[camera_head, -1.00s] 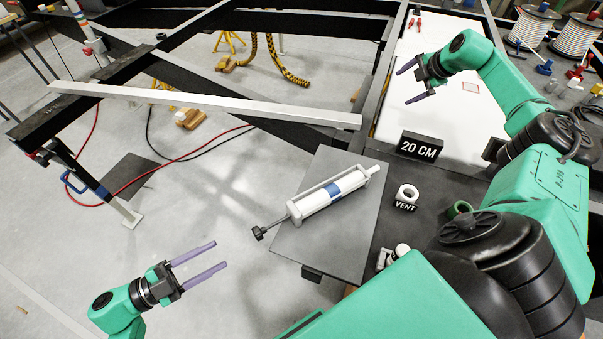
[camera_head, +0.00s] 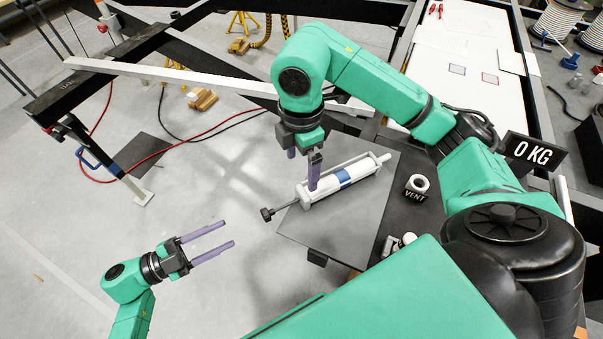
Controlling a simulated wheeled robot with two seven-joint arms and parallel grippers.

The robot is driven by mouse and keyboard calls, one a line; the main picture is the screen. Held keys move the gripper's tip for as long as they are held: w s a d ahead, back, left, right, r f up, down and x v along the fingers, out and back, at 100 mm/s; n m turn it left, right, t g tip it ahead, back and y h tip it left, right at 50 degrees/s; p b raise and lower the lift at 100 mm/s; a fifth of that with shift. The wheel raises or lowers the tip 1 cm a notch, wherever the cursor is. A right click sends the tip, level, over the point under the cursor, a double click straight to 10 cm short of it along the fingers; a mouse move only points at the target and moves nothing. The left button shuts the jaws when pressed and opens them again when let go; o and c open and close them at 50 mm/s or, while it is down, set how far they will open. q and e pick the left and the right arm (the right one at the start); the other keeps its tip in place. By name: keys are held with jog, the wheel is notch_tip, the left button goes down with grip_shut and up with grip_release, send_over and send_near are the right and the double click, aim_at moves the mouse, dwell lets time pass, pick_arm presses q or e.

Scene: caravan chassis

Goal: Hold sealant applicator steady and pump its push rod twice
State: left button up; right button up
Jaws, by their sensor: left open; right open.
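The sealant applicator (camera_head: 343,178) lies on a grey board, a white tube with a blue band in a frame. Its push rod (camera_head: 283,208) sticks out at the lower left and ends in a dark knob (camera_head: 267,214). My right gripper (camera_head: 303,170) is open and points down at the rod end of the tube. One finger overlaps the tube in the picture; I cannot tell whether it touches. My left gripper (camera_head: 230,236) is open and empty, left of and a little below the knob, its fingers pointing right.
The grey board (camera_head: 330,232) overhangs the floor on its left. A white ring with a VENT label (camera_head: 416,188) stands right of the applicator. A 0 KG sign (camera_head: 532,151) is at the right. A pale bar (camera_head: 180,76) crosses the dark chassis beams behind.

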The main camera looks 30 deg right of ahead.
aim_at(301, 193)
notch_tip(301, 193, down, 13)
jog(key=shift+f, duration=0.15)
grip_shut()
dwell(1.0)
